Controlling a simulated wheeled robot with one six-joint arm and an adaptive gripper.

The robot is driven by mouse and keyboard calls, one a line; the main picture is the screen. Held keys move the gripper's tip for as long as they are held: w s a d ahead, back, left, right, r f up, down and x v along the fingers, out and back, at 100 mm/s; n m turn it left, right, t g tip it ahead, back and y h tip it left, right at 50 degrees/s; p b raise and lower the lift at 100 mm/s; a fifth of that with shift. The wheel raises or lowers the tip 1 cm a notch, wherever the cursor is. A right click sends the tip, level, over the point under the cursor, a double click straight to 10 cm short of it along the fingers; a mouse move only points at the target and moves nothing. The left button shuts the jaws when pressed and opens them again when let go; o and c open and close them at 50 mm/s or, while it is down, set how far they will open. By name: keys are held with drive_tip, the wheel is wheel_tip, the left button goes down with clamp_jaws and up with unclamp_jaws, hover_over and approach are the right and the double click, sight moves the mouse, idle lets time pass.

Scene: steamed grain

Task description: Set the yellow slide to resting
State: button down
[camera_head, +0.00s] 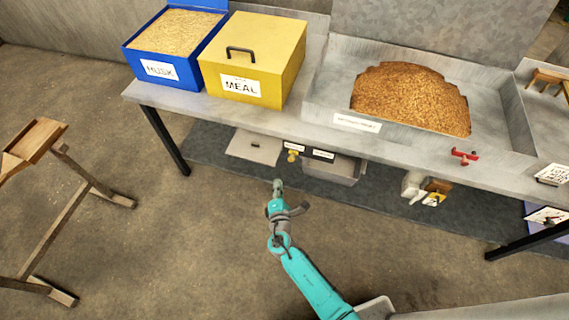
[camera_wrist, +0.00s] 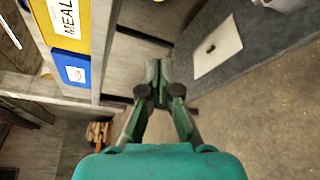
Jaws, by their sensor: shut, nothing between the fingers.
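A small yellow piece (camera_head: 292,156), which looks like the yellow slide, sits under the front edge of the grey counter (camera_head: 225,115) in the head view. Small white labels (camera_head: 323,155) are beside it, too small to read. My gripper (camera_head: 278,183) is in front of the counter, below and slightly left of the yellow piece, and apart from it. In the wrist view my gripper (camera_wrist: 157,78) has its fingers together with nothing held.
A yellow MEAL box (camera_head: 275,50) and a blue box of grain (camera_head: 165,45) stand on the counter. A trough (camera_head: 322,90) holds brown grain. A red handle (camera_head: 464,156) is at right. A pale panel (camera_head: 254,147) lies below. The floor at left is open before a wooden stand (camera_head: 75,205).

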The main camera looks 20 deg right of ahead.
sight(292, 156)
drive_tip(key=shift+w, duration=0.1)
drive_tip(key=x, duration=1)
drive_tip(key=shift+s+d+r, duration=0.45)
drive_tip(key=shift+s+d, duration=0.05)
drive_tip(key=shift+d, duration=0.25)
drive_tip(key=shift+s+d+r, duration=0.45)
drive_tip(key=shift+s+d, duration=0.1)
drive_tip(key=shift+d, duration=0.25)
